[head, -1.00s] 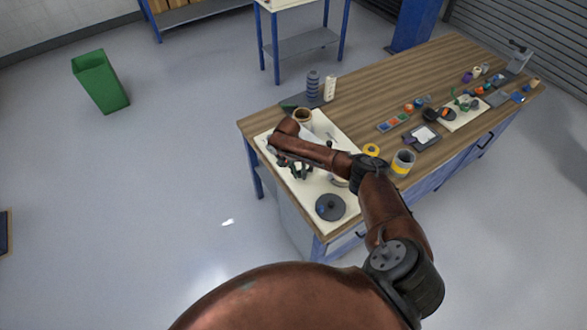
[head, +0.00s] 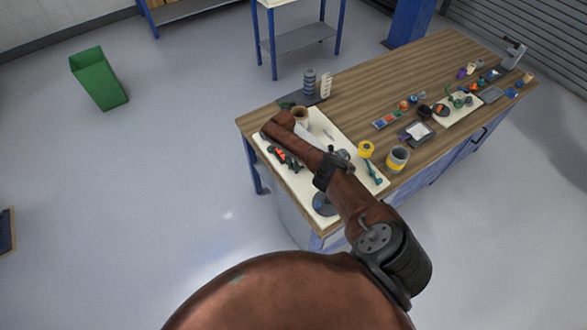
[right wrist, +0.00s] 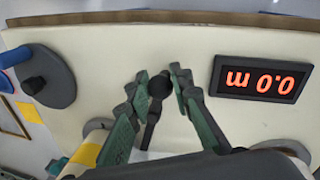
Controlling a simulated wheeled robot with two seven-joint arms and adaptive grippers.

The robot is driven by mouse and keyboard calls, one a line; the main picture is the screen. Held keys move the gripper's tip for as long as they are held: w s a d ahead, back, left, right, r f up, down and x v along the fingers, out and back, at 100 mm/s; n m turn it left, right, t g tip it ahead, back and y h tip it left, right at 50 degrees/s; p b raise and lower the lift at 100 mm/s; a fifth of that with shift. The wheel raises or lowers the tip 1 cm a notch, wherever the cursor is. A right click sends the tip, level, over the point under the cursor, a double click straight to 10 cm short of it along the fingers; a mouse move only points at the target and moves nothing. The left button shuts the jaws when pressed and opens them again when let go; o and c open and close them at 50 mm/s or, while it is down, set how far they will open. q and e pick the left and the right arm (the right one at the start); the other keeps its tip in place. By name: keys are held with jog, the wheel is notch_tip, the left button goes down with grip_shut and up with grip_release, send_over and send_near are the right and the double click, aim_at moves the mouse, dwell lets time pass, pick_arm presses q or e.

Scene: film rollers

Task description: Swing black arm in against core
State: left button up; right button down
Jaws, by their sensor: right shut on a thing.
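The black arm (right wrist: 150,132) shows in the right wrist view as a thin dark bar with a round black knob (right wrist: 160,86) at its end. My right gripper (right wrist: 162,80) has its green fingers shut around this knob. In the head view, my own arm hides most of this gripper and the black arm. My left gripper is out of view.
The cream board (head: 325,125) carries a red display (right wrist: 262,79) reading 0.0 m upside down, and a grey disc with a black crank knob (right wrist: 40,78).

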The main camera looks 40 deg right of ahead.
jog(key=shift+w+d+m, duration=0.1)
jog(key=shift+w+m, duration=0.15)
jog(key=shift+m, duration=0.15)
jog(key=c, duration=1.7)
grip_release()
jog(key=shift+w+r, duration=0.1)
jog(key=shift+r, duration=0.1)
jog(key=r, duration=0.3)
jog(key=w+r, duration=0.1)
jog(key=r, duration=0.3)
jog(key=w+r, duration=0.1)
jog(key=r, duration=0.3)
jog(key=shift+w+r, duration=0.1)
jog(key=shift+r, duration=0.1)
